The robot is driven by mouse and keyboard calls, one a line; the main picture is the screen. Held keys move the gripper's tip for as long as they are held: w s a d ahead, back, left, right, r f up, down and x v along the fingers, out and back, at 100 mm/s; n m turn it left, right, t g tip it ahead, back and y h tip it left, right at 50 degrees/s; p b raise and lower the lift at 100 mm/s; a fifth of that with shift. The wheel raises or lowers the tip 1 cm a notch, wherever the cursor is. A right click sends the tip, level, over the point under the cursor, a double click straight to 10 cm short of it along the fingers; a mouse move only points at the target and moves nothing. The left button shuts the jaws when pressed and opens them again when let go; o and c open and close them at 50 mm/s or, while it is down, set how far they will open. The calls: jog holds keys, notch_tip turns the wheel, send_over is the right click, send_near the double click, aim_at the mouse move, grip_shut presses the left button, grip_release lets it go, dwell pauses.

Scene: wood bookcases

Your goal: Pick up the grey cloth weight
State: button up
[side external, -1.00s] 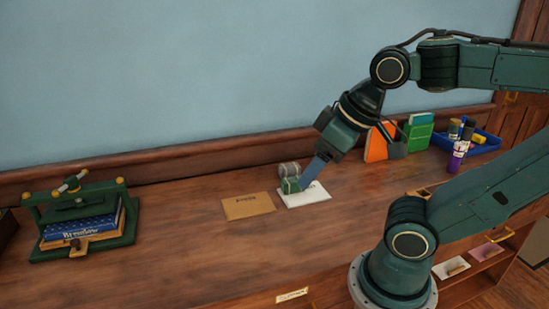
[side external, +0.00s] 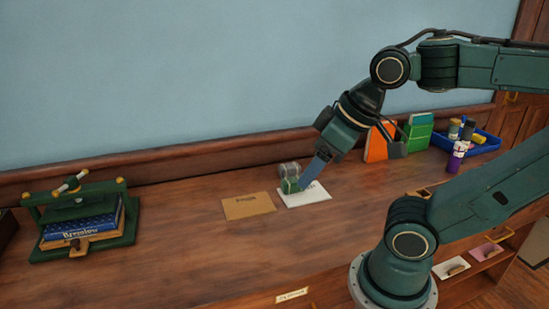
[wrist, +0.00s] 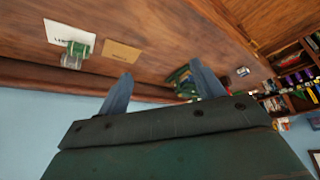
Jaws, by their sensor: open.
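A small grey weight (side external: 289,168) sits on the bench towards the wall, touching or very close to a small green one (side external: 289,186) at the edge of a white card (side external: 318,195). In the wrist view the grey weight (wrist: 70,62) and the green one (wrist: 79,48) lie at upper left, outside the space between my fingers. My gripper (side external: 312,174) is open and empty, tilted down. One blue finger overlaps the green weight and card in the side view; whether it touches them I cannot tell. Both fingertips (wrist: 161,72) show in the wrist view.
A brown card (side external: 248,206) lies left of the white card. A green book press (side external: 82,225) holds books at far left. Orange (side external: 378,145) and green (side external: 418,132) upright items, a purple bottle (side external: 457,157) and a blue tray (side external: 490,142) stand right. The middle-left bench is clear.

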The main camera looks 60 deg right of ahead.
jog(key=shift+o, duration=0.4)
jog(key=w+d+r+n+g, duration=0.1)
jog(key=w+d+r, duration=0.15)
jog(key=w, duration=0.25)
jog(key=w+d+r+n, duration=0.1)
jog(key=w+d, duration=0.3)
jog(key=w, duration=0.2)
jog(key=n+g, duration=0.5)
jog(key=n, duration=0.2)
send_over(290, 165)
notch_tip(290, 165, down, 20)
jog(key=shift+a+f, duration=0.15)
jog(key=shift+f, duration=4.25)
jog(key=shift+f, duration=0.1)
